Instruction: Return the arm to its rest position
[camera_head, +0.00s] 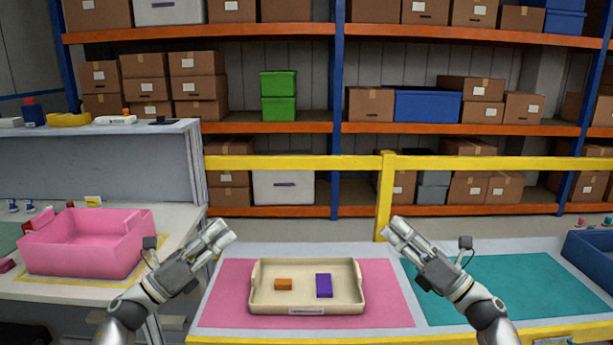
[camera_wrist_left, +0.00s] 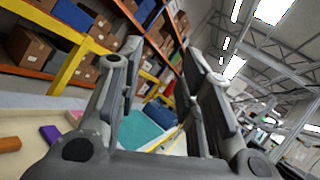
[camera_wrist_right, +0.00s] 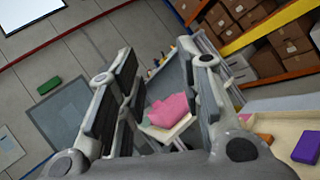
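My left gripper (camera_head: 225,234) is raised left of the beige tray (camera_head: 336,304), pointing up and inward. My right gripper (camera_head: 394,228) is raised on the tray's right side, mirroring it. In both wrist views the fingers of the left (camera_wrist_left: 160,62) and right (camera_wrist_right: 160,65) grippers stand apart with nothing between them. Both grippers are clear of the tray. The tray lies on a pink mat (camera_head: 224,302) and holds an orange block (camera_head: 284,285) and a purple block (camera_head: 324,286). Both blocks also show in the wrist views.
A pink bin (camera_head: 84,262) stands on the left bench. A teal mat (camera_head: 510,290) lies empty at the right, with a blue bin (camera_head: 592,255) beyond it. A yellow rail (camera_head: 290,162) and shelves of boxes stand behind the table.

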